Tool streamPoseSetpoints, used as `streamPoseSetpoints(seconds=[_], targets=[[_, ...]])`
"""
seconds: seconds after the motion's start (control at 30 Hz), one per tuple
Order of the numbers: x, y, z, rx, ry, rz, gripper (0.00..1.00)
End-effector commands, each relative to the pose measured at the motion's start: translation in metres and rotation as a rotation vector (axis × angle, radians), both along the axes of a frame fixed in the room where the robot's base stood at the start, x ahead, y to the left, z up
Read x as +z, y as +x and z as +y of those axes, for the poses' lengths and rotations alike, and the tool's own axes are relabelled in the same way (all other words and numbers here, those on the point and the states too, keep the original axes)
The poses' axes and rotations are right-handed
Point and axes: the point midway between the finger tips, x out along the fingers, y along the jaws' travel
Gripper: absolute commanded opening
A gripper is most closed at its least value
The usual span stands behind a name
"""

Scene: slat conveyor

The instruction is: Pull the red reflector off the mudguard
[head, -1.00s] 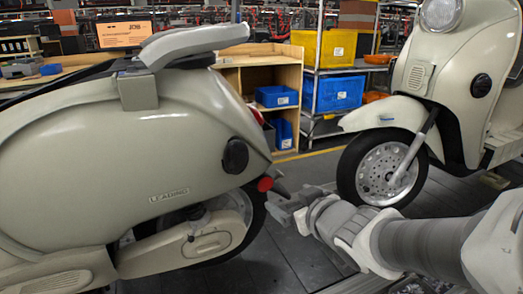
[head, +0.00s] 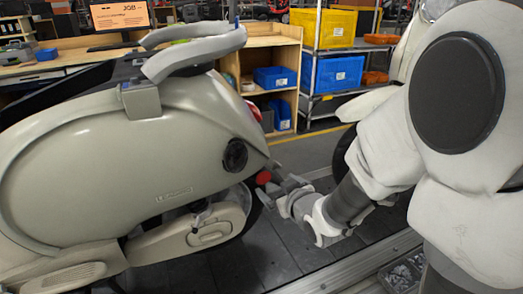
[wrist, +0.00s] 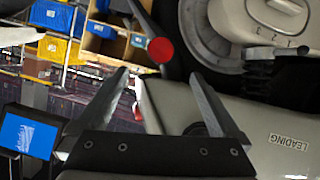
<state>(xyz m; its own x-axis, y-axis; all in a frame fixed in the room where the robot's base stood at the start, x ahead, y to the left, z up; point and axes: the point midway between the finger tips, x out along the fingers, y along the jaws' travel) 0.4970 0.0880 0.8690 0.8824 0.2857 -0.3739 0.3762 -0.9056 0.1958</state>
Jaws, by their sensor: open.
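The red reflector (head: 263,177) is a small round disc at the rear of the cream scooter (head: 150,140), by the dark mudguard (head: 274,165). In the wrist view the reflector (wrist: 160,50) shows face-on, on the dark mudguard (wrist: 172,70), ahead of the fingertips and between their lines. My gripper (head: 272,192) is beside the reflector in the head view; its fingers hide part of the wheel. In the wrist view my gripper (wrist: 158,78) is open, with nothing between its fingers. I cannot tell the exact gap to the reflector.
A wooden shelf (head: 262,40) with blue bins (head: 275,77) stands behind the scooter. A metal rack with a yellow bin (head: 323,27) is at the back. A second scooter's front wheel (head: 341,152) is partly hidden behind my arm. The dark conveyor floor (head: 290,245) is open below my gripper.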

Motion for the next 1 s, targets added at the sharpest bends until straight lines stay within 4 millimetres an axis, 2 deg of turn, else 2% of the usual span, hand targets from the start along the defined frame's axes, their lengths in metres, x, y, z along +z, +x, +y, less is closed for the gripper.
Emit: streamPoseSetpoints(seconds=[0.03, 0.3, 0.5, 0.7, 0.97, 1.0], targets=[[-0.011, 0.010, 0.004, 0.002, -0.001, 0.001, 1.00], [-0.030, 0.057, 0.019, 0.002, 0.000, 0.002, 1.00], [-0.039, 0.080, 0.027, 0.002, 0.000, 0.002, 1.00], [-0.042, 0.090, 0.030, 0.001, 0.000, 0.000, 1.00], [-0.041, 0.091, 0.030, 0.001, 0.000, 0.000, 1.00], [-0.041, 0.091, 0.030, 0.001, 0.000, 0.000, 0.93]])
